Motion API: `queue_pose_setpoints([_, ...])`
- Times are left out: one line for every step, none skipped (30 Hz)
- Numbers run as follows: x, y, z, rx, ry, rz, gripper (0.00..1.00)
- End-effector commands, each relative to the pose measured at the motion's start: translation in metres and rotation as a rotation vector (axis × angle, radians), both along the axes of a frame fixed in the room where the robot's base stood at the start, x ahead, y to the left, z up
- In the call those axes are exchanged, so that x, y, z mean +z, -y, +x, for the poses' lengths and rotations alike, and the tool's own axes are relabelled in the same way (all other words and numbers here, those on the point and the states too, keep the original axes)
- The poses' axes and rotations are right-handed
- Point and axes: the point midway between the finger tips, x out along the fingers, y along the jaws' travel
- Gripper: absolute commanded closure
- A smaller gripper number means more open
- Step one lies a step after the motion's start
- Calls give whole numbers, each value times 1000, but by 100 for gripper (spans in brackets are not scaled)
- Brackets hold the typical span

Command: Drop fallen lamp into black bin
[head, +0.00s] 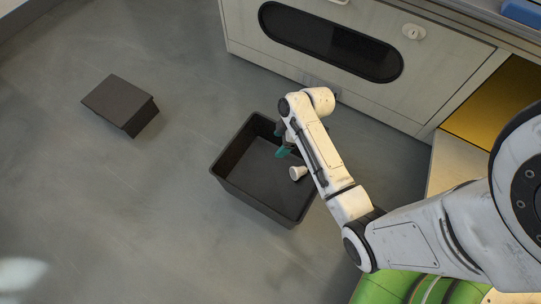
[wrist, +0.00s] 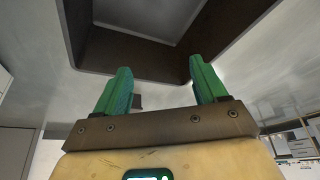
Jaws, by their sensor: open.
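The black bin (head: 262,186) stands open-topped on the floor in the middle of the head view. Its dark inside also fills the top of the wrist view (wrist: 130,52). A small white lamp (head: 297,173) shows within the bin's outline, near its right side and beside my forearm. It appears to lie in the bin, and part of it may be hidden by my arm. My gripper (head: 284,151) has green fingers and is over the bin. In the wrist view its fingers (wrist: 160,88) are spread apart with nothing between them.
A dark box (head: 118,103) sits on the floor at the left. A pale cabinet (head: 330,50) with a dark oval panel stands behind the bin. A green rounded object (head: 395,288) is at the lower right.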

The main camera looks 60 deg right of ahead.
Motion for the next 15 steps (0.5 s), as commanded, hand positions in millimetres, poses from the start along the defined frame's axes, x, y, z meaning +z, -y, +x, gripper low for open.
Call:
queue_pose_setpoints([16, 3, -3, -1, 2, -2, 28])
queue_pose_setpoints([21, 4, -5, -1, 2, -1, 28])
queue_pose_setpoints([29, 6, -7, -1, 2, -2, 28])
queue_pose_setpoints([33, 7, -9, -1, 2, -2, 28])
queue_pose_setpoints([38, 8, -11, -2, 2, -1, 28])
queue_pose_setpoints([44, 10, -13, -2, 2, -1, 28])
queue_pose_setpoints([48, 11, -14, -1, 2, -2, 28])
queue_pose_setpoints([52, 12, -16, -1, 1, -2, 28])
queue_pose_setpoints([56, 13, -17, -1, 1, -2, 28])
queue_pose_setpoints([59, 14, -18, -2, 1, -2, 28])
queue_pose_setpoints([62, 15, -19, -2, 1, -2, 28])
queue_pose_setpoints([64, 15, -21, -2, 1, -1, 28])
queue_pose_setpoints([65, 16, -21, -2, 1, -1, 28])
queue_pose_setpoints([66, 16, -22, 0, 1, -1, 28])
queue_pose_setpoints([67, 16, -22, 0, 1, -1, 28])
